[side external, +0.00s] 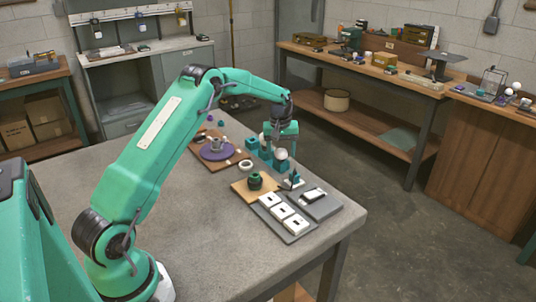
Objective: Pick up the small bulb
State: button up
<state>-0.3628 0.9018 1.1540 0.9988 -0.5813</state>
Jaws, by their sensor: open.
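My gripper (281,145) is open and points down over a row of teal block holders (265,153). A round white bulb (281,154) sits at the front holder, just below or between my fingers; I cannot tell which. A second white bulb (262,138) shows just left of my gripper, partly hidden by it. From this view I cannot tell for sure which of the two is the small bulb. No contact between fingers and bulb can be made out.
Left of the holders lies a brown board with a purple disc (214,152). A white ring (245,165) lies near it. In front are a dark green part (255,181) on a wooden board, a tray of white switches (282,212) and a grey plate (320,206). The table's near left is clear.

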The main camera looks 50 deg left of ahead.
jog(key=c, duration=0.9)
jog(key=shift+r, duration=0.15)
jog(key=shift+r, duration=0.5)
notch_tip(320, 180, up, 3)
jog(key=shift+r, duration=0.1)
jog(key=d+r, duration=0.2)
jog(key=d, duration=0.1)
jog(key=s+d+r, duration=0.1)
jog(key=d+r, duration=0.1)
jog(key=d, duration=0.2)
jog(key=s+d+r, duration=0.1)
jog(key=d+r, duration=0.1)
jog(key=d, duration=0.2)
jog(key=shift+d+r, duration=0.25)
jog(key=shift+r, duration=0.05)
